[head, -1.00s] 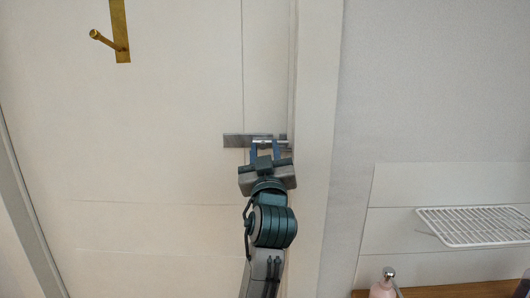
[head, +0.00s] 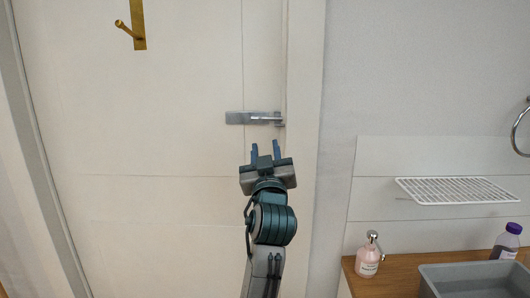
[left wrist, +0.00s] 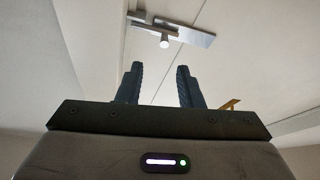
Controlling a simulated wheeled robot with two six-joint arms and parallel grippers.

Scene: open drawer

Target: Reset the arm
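My left gripper (head: 265,152) is open and empty, with its two fingers apart and pointing up toward the door (head: 160,140). A metal door latch (head: 253,118) is fixed near the door's right edge, a little above the fingertips and apart from them. In the left wrist view the two fingers (left wrist: 158,84) are spread, and the latch (left wrist: 178,30) shows beyond them with nothing between the fingers. My right gripper is not in any view.
At right are a white wire shelf (head: 456,190), a wooden counter (head: 385,277), a pink soap bottle (head: 368,262), a grey basin (head: 470,280) and a purple-capped bottle (head: 508,242). A ring (head: 521,130) is on the wall.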

